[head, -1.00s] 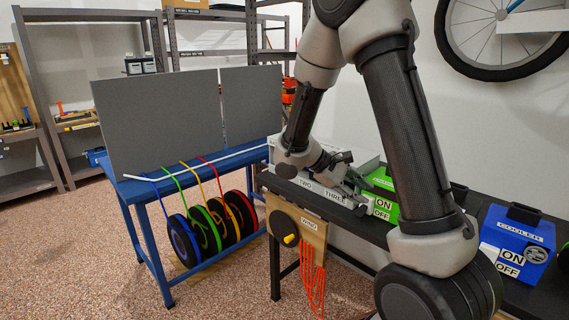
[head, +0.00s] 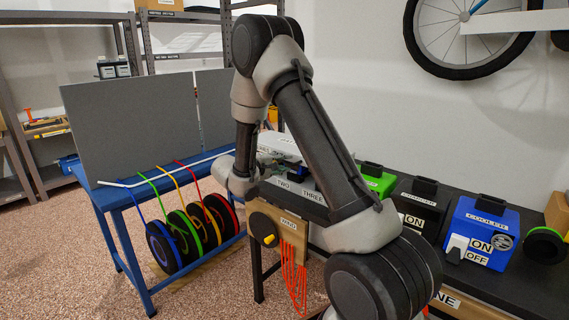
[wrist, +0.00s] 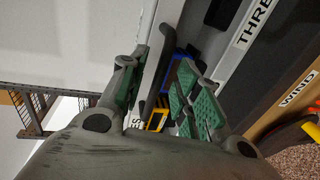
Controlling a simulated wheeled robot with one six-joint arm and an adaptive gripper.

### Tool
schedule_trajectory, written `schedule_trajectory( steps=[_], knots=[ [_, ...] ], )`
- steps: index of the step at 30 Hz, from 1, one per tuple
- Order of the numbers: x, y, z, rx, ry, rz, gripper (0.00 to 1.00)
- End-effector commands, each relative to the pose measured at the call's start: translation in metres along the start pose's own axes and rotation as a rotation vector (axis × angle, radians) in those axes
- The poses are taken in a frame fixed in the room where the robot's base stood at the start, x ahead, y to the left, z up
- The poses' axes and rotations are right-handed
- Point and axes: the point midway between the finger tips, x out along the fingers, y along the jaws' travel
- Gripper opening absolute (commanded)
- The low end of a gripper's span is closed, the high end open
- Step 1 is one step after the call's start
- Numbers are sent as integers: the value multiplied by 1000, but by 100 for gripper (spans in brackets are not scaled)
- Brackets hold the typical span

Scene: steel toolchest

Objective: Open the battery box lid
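The battery box (head: 304,188), pale grey with TWO and THREE labels, stands at the left end of the black bench, partly behind my arm. Its whitish lid (head: 280,146) appears raised at an angle, with small blue items showing below it. In the wrist view a pale lid edge (wrist: 152,38) and dark handle lie between the fingers. Blue and yellow contents (wrist: 157,120) show beyond them. My gripper (wrist: 163,66) is open, its green-padded fingers apart on either side of the lid edge. Whether they touch it is unclear. In the head view my arm mostly hides the gripper.
A blue table (head: 122,197) with grey panels (head: 130,125) and hanging cable reels stands left. A WIND crank panel (head: 282,228) hangs in front.

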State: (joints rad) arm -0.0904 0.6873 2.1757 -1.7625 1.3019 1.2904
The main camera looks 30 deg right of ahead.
Motion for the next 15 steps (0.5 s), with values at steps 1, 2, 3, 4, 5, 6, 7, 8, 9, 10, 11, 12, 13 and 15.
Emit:
schedule_trajectory(
  steps=[1, 2, 3, 4, 5, 6, 7, 8, 9, 10, 11, 12, 13, 15],
  knots=[
    [7, 0, 1, 0, -3, 0, 32],
    [10, 0, 0, 0, -2, 0, 32],
    [14, 0, 0, 0, -2, 0, 32],
    [16, 0, 0, -1, -1, 0, 32],
    [17, 0, 0, -1, -1, -1, 32],
    [19, 0, 0, -1, -1, -1, 32],
    [19, 0, 0, -1, -1, -1, 32],
    [20, 0, 0, -1, 0, -1, 32],
    [20, 0, 0, -1, 0, -1, 32],
    [20, 0, 0, -1, 0, -1, 32],
    [20, 0, 0, -1, 0, -1, 32],
    [20, 0, 0, -1, 0, -1, 32],
    [19, 0, 0, -1, 0, -1, 32],
    [19, 0, 0, -1, 0, -1, 23]
  ],
)
